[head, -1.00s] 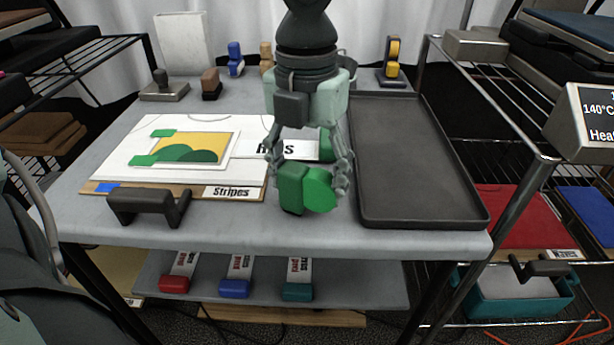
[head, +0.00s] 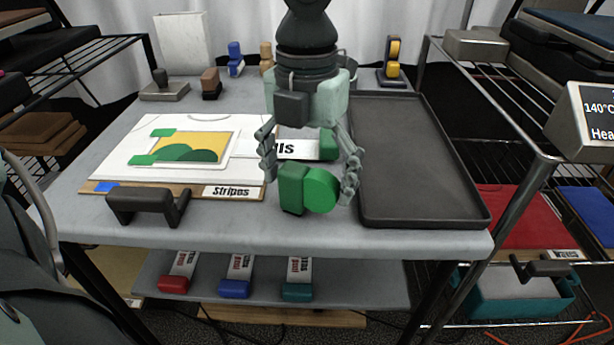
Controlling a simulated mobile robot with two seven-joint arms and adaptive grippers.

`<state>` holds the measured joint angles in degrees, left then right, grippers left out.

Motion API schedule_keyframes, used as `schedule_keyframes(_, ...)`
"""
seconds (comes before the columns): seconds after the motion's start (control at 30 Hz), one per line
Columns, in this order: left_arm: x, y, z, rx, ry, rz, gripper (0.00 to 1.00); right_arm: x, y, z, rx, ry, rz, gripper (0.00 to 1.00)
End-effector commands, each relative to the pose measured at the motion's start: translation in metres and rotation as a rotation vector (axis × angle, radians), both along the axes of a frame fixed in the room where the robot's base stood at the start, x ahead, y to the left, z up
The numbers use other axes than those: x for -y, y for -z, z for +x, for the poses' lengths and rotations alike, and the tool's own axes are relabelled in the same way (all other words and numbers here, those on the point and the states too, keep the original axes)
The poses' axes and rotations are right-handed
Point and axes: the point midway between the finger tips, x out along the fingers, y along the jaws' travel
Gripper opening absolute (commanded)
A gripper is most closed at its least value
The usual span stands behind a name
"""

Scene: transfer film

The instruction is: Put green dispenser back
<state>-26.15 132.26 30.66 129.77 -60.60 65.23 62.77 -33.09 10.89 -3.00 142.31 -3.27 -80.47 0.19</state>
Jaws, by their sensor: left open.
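The green dispenser (head: 308,188), with a block-shaped body and a round face, stands on the grey table near its front edge, left of the dark tray. My left gripper (head: 309,180) is above and around it, its fingers spread wide on either side, with visible gaps to the dispenser. Behind the gripper lies a white label strip with a green end (head: 328,144), partly hidden by the gripper. My right gripper is not in view.
A dark tray (head: 415,213) lies to the right. A white shirt with a green and yellow print (head: 125,150) lies on a board at left, with a black handle (head: 148,205) in front.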

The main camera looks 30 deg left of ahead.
Motion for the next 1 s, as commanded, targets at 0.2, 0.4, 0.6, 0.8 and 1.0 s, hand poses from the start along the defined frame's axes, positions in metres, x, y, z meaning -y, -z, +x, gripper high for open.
schedule_keyframes(0.2, 0.0, -0.001, 0.0, 0.0, 0.0, 0.0, 0.86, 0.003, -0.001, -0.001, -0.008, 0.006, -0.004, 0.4)
schedule_keyframes(0.4, 0.0, -0.005, 0.0, 0.0, 0.0, 0.0, 0.86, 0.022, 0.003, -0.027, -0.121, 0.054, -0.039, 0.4)
schedule_keyframes(0.6, 0.0, -0.057, 0.002, 0.007, -0.002, 0.0, 0.86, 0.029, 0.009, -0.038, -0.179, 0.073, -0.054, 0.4)
schedule_keyframes(0.8, -0.001, -0.098, 0.001, 0.004, -0.001, 0.001, 0.86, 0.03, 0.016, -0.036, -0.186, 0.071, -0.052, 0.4)
schedule_keyframes(1.0, -0.001, -0.119, 0.001, 0.002, 0.0, 0.0, 0.86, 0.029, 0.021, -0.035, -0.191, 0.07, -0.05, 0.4)
